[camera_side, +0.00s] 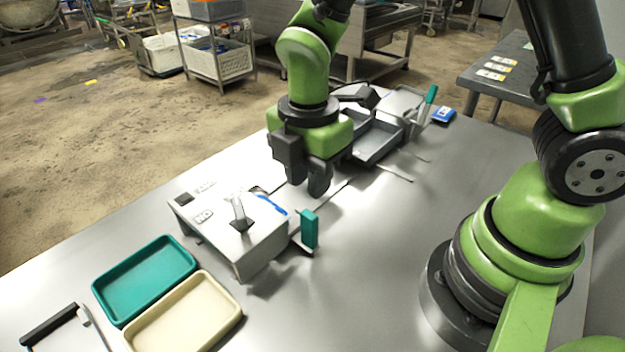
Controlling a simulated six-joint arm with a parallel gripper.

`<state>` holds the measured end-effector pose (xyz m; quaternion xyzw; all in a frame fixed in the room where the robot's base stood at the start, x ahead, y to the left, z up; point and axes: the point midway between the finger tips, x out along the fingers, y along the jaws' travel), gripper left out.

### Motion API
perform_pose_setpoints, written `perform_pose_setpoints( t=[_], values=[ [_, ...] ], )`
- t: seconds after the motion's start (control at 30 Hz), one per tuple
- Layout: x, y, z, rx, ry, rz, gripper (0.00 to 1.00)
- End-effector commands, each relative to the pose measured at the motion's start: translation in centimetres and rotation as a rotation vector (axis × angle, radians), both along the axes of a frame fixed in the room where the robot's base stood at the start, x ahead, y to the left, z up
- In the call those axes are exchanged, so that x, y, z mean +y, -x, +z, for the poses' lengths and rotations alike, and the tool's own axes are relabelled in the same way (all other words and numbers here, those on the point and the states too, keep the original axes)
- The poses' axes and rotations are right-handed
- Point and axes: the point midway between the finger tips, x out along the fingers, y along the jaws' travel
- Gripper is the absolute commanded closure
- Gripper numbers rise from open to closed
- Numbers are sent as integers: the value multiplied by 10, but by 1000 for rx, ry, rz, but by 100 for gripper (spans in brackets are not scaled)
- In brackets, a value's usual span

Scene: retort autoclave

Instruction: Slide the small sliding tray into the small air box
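A grey metal box (235,232) with a lever on top and dark lettering stands at the centre left; it may be the small air box. A flat plate with an upright teal handle (309,229) sticks out at its right side; it may be the small sliding tray. How far the plate reaches inside the box is hidden. My gripper (306,184) points down just behind and above the box and handle, apart from the teal handle. Its dark fingers overlap in this view, so their gap is unclear. I see nothing clearly held between them.
A grey open tray (378,143) lies behind my gripper, near a metal piece with a teal handle (430,94) and a blue item (443,115). A teal tray (145,279) and a cream tray (187,318) lie at front left, beside a black-handled tool (47,325). The tabletop right of centre is clear.

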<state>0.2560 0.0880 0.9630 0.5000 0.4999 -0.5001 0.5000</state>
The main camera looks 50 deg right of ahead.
Motion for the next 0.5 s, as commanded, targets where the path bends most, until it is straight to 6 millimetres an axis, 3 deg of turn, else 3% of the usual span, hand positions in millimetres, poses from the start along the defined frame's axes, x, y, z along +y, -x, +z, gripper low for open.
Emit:
perform_pose_setpoints(
  t=[0.03, 0.1, 0.3, 0.5],
  values=[
    [0, -1, 5, -3, -1, -1, 84],
    [1, -1, 15, -7, -3, -1, 100],
    [0, -1, 52, -9, -3, -1, 100],
    [-34, 9, 34, 222, 17, -389, 100]
  ],
)
